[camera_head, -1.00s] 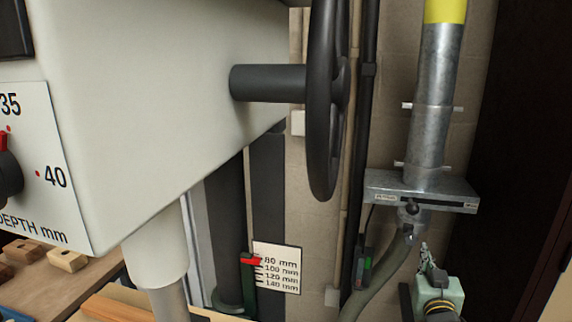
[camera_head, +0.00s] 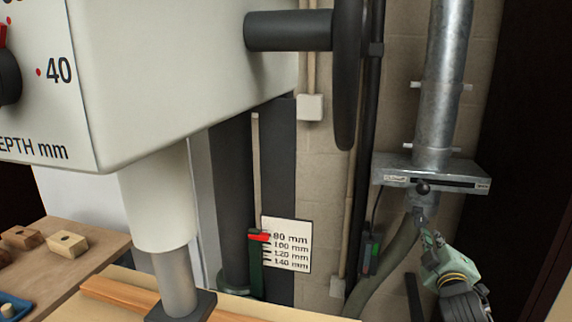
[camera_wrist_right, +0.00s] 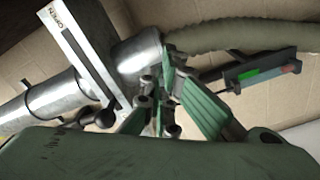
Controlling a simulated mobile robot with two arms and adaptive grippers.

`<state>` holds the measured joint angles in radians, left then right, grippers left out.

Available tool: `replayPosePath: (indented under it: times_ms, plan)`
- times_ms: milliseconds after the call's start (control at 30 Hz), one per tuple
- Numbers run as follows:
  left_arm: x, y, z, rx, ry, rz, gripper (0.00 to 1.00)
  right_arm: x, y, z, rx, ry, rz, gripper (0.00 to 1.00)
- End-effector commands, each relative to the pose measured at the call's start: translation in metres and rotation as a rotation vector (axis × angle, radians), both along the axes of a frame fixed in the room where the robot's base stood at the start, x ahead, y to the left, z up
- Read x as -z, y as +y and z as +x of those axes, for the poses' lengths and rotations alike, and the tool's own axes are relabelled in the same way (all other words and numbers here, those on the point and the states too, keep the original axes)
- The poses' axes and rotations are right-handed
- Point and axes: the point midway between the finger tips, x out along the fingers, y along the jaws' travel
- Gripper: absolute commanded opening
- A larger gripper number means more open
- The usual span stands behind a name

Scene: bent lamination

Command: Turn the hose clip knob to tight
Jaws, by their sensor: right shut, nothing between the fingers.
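The grey ribbed hose (camera_head: 392,262) meets the metal pipe (camera_head: 437,95) just below the flat metal gate plate (camera_head: 390,172). In the right wrist view the hose (camera_wrist_right: 235,36) runs into a silver collar (camera_wrist_right: 130,52). The clip knob cannot be told apart from the fingers there. My right gripper (camera_head: 420,222) is shut and empty, its tips right at the hose joint. In the right wrist view the tips (camera_wrist_right: 168,68) overlap the collar's end; whether they touch it cannot be told. My left gripper is not in view.
A black ball knob (camera_head: 423,187) sits on the gate plate. A small green-and-red box (camera_head: 371,252) hangs on the wall left of the hose. A large machine head (camera_head: 190,80) and its black wheel (camera_head: 347,75) fill the left and middle. A wooden bench (camera_head: 80,262) stands lower left.

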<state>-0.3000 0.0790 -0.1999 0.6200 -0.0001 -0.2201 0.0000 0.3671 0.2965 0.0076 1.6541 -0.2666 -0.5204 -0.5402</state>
Motion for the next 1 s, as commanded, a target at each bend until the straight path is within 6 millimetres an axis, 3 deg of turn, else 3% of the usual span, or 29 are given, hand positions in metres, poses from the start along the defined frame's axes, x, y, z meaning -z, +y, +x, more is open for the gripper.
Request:
replayPosePath:
  times_ms: [300, 1000]
  plan:
    - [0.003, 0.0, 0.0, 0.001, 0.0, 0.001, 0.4, -0.001, -0.008, 0.027, 0.0, -0.001, 0.001, 0.0]
    - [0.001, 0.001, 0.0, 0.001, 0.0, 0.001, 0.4, -0.008, -0.008, 0.03, 0.003, -0.013, 0.0, 0.0]
